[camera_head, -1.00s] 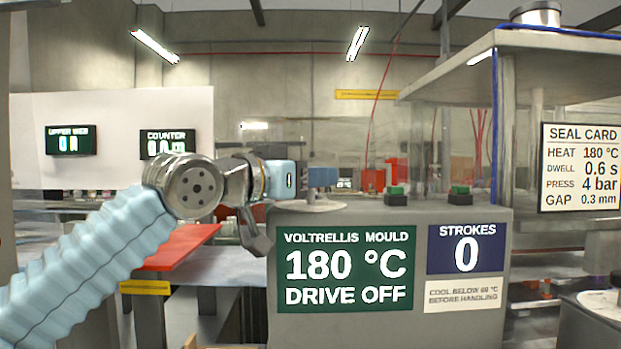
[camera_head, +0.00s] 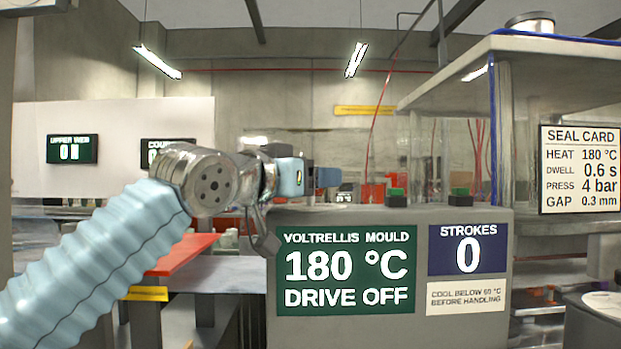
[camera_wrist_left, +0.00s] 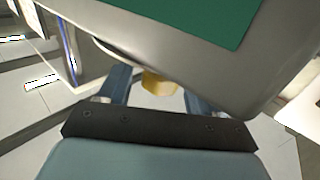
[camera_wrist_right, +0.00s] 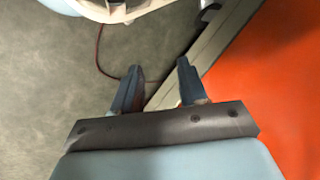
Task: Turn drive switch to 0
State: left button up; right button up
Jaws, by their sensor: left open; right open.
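The grey machine cabinet (camera_head: 470,325) has a green sign (camera_head: 346,270) reading "180 °C DRIVE OFF". My left gripper (camera_head: 312,178) is above the cabinet's top left corner in the head view. In the left wrist view my left gripper (camera_wrist_left: 156,90) is open, with a yellow knob-like part (camera_wrist_left: 160,83) showing between its fingers, beside the grey cabinet edge. It may be the drive switch; no marking on it is readable, and contact with the fingers cannot be told. In the head view this part is hidden. My right gripper (camera_wrist_right: 160,85) is open and empty in the right wrist view.
Two dark boxes with green tops, the left one (camera_head: 396,197) and the right one (camera_head: 460,196), stand on the cabinet. A blue panel (camera_head: 467,249) reads "STROKES 0". A red-topped table (camera_head: 182,254) is at left. An orange-red surface (camera_wrist_right: 270,75) lies right of my right gripper.

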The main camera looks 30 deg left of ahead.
pick_arm(q)
jog(key=s+a+b, duration=0.1)
jog(key=s+b, duration=0.1)
jog(key=s, duration=1.1)
jog(key=shift+s+a, duration=0.25)
jog(key=shift+s, duration=0.15)
